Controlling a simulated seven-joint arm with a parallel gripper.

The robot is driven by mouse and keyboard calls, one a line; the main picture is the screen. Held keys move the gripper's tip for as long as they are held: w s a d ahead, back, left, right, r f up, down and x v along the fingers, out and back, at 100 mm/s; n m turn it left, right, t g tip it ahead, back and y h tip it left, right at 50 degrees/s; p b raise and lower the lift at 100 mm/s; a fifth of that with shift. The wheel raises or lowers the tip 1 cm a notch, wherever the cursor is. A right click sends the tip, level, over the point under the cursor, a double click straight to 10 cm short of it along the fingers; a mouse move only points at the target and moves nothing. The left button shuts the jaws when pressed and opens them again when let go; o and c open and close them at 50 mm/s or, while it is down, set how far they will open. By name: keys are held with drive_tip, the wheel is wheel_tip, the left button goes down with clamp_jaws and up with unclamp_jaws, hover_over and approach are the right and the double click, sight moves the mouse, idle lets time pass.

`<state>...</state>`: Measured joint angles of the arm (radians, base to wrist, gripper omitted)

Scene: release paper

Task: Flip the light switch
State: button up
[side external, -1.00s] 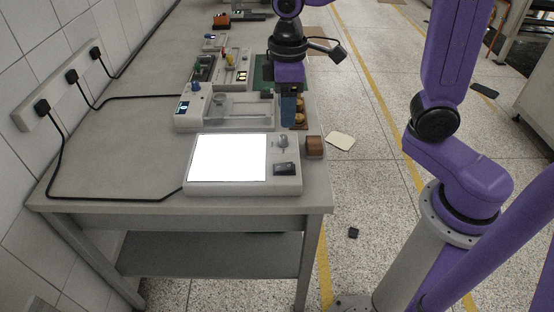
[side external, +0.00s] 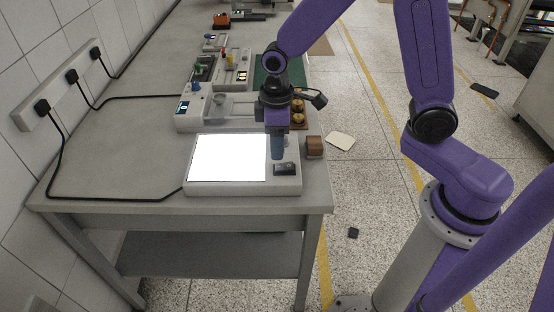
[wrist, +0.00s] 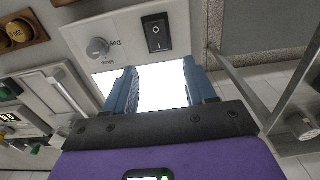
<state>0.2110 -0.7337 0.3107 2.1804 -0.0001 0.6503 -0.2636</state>
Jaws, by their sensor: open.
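The light switch is a black rocker (side external: 286,169) at the front right corner of a pale light box (side external: 235,188). In the wrist view the rocker (wrist: 156,32) sits ahead of my fingertips, beside a grey knob (wrist: 98,47). The box's panel (side external: 228,157) is bright white; it also shows between my fingers in the wrist view (wrist: 162,84). My gripper (side external: 277,155) is open and empty, pointing down over the right side of the box, just behind the rocker. Its fingers hide the knob in the side view. Whether they touch the box is unclear.
A small brown block (side external: 314,147) stands right of the box near the table edge. Other devices with knobs and a small display (side external: 183,107) stand behind it. A black cable (side external: 60,165) runs along the left. The table (side external: 110,165) is clear on the left.

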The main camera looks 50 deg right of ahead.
sight(277, 167)
wheel_tip(277, 167, down, 7)
drive_tip(key=shift+r, duration=0.2)
idle(0.3)
